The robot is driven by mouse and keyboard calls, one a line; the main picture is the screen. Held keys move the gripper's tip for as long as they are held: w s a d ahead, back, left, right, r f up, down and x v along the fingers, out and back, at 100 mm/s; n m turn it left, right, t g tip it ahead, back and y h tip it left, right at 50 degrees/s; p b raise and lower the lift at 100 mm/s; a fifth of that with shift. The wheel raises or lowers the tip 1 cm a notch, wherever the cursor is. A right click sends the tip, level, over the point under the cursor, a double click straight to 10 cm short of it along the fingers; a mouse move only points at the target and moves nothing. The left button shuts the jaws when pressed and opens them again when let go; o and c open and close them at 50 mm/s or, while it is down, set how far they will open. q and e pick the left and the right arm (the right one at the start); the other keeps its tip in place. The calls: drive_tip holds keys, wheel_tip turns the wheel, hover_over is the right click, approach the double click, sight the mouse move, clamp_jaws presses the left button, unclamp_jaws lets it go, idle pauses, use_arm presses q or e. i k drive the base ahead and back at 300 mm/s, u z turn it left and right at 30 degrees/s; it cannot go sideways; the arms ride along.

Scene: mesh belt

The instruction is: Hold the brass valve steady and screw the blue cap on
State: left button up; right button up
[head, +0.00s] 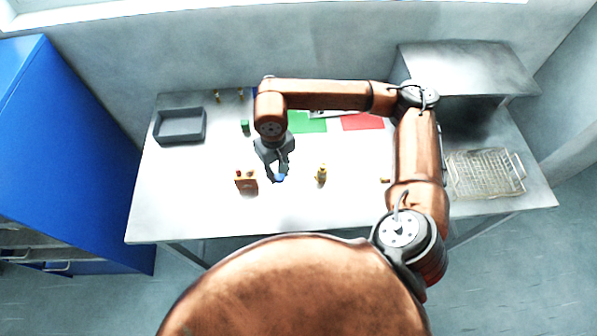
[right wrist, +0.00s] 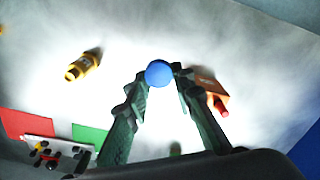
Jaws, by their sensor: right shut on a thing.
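My right gripper (head: 279,176) is shut on the blue cap (head: 280,178) and holds it over the front middle of the table. In the right wrist view the cap (right wrist: 159,73) shows as a round blue disc between the fingertips of the right gripper (right wrist: 162,76). The brass valve (head: 321,174) stands on the table to the right of the gripper, apart from it. The valve also shows in the right wrist view (right wrist: 84,66), at upper left. Nothing is seen holding the valve. My left gripper is not in view.
An orange-brown block (head: 246,182) with small pegs, one red, stands just left of the cap. A grey tray (head: 180,139) sits at left, a small green block (head: 245,126) behind. Green (head: 309,123) and red mats (head: 363,122) lie behind; a wire basket (head: 484,172) is right.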

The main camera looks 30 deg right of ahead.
sight(322, 177)
drive_tip(key=u, duration=2.4)
drive_tip(key=k, duration=1.95)
drive_tip(key=z, duration=1.85)
